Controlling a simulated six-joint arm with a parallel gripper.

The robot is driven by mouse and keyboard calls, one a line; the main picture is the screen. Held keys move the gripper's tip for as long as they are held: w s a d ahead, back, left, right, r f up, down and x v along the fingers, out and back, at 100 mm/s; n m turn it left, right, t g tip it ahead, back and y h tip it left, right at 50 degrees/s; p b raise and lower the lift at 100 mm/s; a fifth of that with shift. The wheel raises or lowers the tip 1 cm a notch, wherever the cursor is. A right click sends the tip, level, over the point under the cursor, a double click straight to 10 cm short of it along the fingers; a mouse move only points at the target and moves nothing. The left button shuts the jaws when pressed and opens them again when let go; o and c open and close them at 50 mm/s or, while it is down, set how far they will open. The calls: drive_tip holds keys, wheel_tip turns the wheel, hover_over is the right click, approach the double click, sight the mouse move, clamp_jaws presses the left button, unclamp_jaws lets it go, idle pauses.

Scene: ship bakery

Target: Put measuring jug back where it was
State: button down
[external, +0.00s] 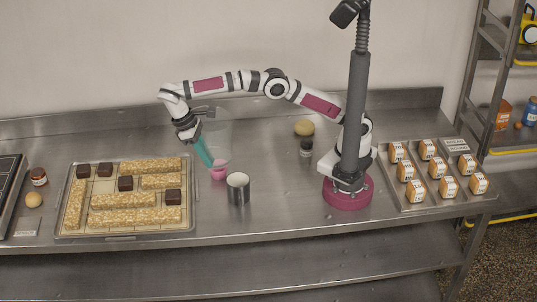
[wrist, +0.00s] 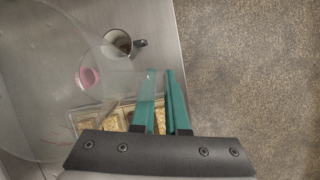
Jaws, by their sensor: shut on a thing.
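The measuring jug is clear and see-through. In the external view the jug (external: 219,138) shows as a faint pale shape beside my gripper (external: 209,163), above the pink cup. In the wrist view the jug (wrist: 62,62) fills much of the left side, and its outline is hard to make out. My gripper (wrist: 160,73) has its teal fingers close together, pointing down in the external view. It is shut on the jug, seemingly at its wall or rim; the exact contact is unclear. Whether the jug touches the counter is also unclear.
A pink cup (external: 218,173) and a metal mug (external: 238,190) stand close below the jug. A tray (external: 70,232) of bars and dark cubes lies left. A round bun (external: 304,128) and dark-topped jar (external: 306,147) stand behind right. Another tray (external: 402,207) holds labelled items.

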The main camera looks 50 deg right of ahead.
sight(216, 129)
drive_tip(key=w+d, duration=0.2)
drive_tip(key=d, duration=0.1)
drive_tip(key=w+d, duration=0.2)
drive_tip(key=d, duration=0.2)
drive_tip(key=w+d, duration=0.2)
drive_tip(key=d, duration=0.2)
drive_tip(key=shift+w+d+r, duration=0.1)
drive_tip(key=shift+w+r, duration=0.1)
drive_tip(key=shift+w, duration=0.1)
drive_tip(key=s+d+f+n, duration=0.1)
drive_tip(key=s+d+n, duration=0.1)
drive_tip(key=d, duration=2.7)
drive_tip(key=shift+t+h, duration=0.3)
drive_tip(key=w+a+f, duration=0.1)
drive_tip(key=a+f, duration=0.2)
drive_tip(key=f, duration=0.2)
drive_tip(key=w+a+f, duration=0.1)
drive_tip(key=a+f, duration=0.3)
drive_tip(key=f, duration=0.1)
drive_tip(key=w+a+f, duration=0.1)
drive_tip(key=a+f, duration=0.3)
drive_tip(key=f, duration=0.1)
drive_tip(key=shift+w+a+f, duration=0.15)
drive_tip(key=shift+a, duration=0.05)
drive_tip(key=shift+f, duration=0.55)
